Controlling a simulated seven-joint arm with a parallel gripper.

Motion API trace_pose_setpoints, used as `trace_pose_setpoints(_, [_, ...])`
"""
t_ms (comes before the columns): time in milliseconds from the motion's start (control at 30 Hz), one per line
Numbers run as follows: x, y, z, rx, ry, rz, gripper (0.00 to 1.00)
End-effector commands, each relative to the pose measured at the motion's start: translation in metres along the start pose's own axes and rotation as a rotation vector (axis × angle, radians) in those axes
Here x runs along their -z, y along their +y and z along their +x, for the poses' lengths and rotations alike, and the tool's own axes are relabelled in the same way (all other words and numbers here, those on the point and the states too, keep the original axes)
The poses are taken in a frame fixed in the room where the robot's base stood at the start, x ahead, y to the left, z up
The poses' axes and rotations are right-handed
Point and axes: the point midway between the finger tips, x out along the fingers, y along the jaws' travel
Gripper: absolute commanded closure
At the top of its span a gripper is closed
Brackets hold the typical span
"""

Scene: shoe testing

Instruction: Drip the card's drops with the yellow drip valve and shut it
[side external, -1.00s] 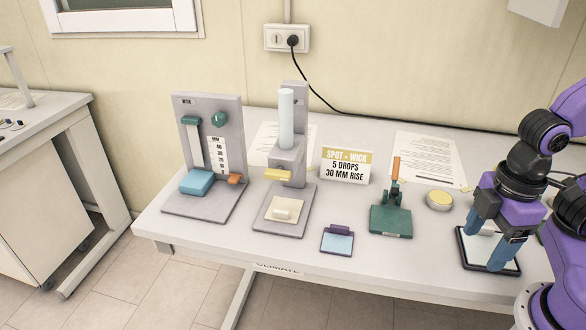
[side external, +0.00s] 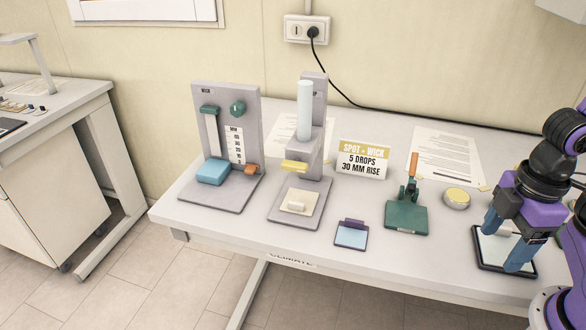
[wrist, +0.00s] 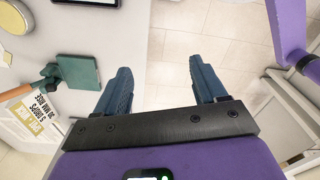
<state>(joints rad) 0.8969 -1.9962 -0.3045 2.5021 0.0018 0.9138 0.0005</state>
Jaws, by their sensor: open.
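The yellow drip valve (side external: 295,166) sticks out from the front of a grey stand, below a tall pale tube (side external: 304,110). Under it, a cream pad (side external: 299,202) with a small white piece rests on the stand's base. The card (side external: 363,159) stands upright right of the stand and reads "SPOT + WICK, 5 DROPS, 30 MM RISE". My gripper (side external: 499,250) is far to the right of the valve, in front of a black-framed plate (side external: 485,262) in this view. In the wrist view my gripper (wrist: 160,64) is open, with nothing between its fingers.
A wick stand (side external: 225,150) with a blue block is left of the drip stand. A small purple-topped pad (side external: 351,237), a green press (side external: 406,218) with an orange handle and a round yellow-topped tin (side external: 456,198) lie between the drip stand and my gripper.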

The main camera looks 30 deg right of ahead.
Motion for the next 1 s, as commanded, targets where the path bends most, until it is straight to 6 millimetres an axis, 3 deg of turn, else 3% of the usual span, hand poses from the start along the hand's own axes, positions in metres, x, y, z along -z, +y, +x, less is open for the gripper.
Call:
trace_pose_setpoints(200, [0.0,0.0,0.0,0.0,0.0,0.0,0.29])
trace_pose_setpoints(267, [0.0,0.0,0.0,-0.001,-0.001,-0.001,0.15])
trace_pose_setpoints(467, [0.021,0.015,0.0,-0.056,-0.074,-0.089,0.15])
trace_pose_setpoints(800, [0.119,0.069,0.002,-0.295,-0.401,-0.439,0.15])
trace_pose_setpoints(1000, [0.185,0.088,0.003,-0.441,-0.609,-0.621,0.15])
